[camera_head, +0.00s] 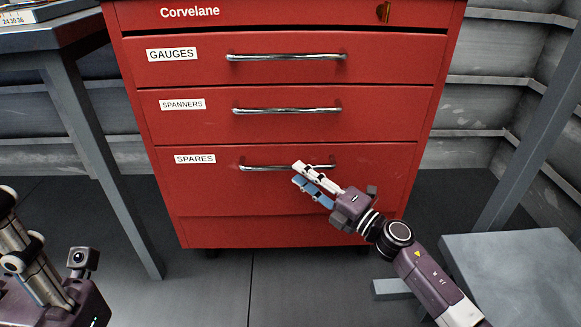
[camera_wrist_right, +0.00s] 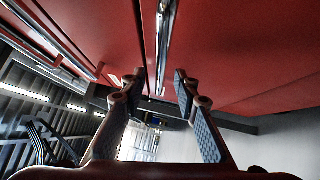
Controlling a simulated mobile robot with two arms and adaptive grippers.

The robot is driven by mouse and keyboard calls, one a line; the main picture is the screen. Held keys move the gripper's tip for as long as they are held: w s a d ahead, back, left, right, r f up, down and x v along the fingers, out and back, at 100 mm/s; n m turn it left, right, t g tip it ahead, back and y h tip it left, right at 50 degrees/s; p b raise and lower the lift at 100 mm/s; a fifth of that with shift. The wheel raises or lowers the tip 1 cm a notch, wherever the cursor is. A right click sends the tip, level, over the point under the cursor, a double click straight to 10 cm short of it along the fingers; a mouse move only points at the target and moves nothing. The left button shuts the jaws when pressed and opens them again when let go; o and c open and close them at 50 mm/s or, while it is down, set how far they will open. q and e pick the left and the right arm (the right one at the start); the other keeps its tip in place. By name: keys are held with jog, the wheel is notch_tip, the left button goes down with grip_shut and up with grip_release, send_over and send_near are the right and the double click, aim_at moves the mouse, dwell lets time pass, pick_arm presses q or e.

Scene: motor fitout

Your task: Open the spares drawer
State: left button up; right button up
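The spares drawer (camera_head: 230,192) is the lowest labelled drawer of a red cabinet, below the spanners drawer, and looks shut. Its white SPARES label (camera_head: 194,158) is at the left. Its chrome bar handle (camera_head: 262,168) runs across the upper front; my right gripper covers part of it. My right gripper (camera_head: 298,173) is at the handle, right of its middle. In the right wrist view its two fingers (camera_wrist_right: 160,82) are apart, with the handle (camera_wrist_right: 163,45) ahead and roughly in line with the gap. No contact is clear. My left gripper's fingers are not seen.
The gauges drawer (camera_head: 200,72) and spanners drawer (camera_head: 200,123) above look shut, with similar bar handles. A bench leg (camera_head: 115,185) stands left of the cabinet, and a grey surface (camera_head: 520,265) is at lower right. Floor (camera_head: 215,290) in front is clear.

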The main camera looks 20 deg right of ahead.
aim_at(290, 167)
jog(key=shift+b+x, duration=0.35)
jog(key=shift+x, duration=2)
jog(key=shift+f, duration=0.1)
grip_shut()
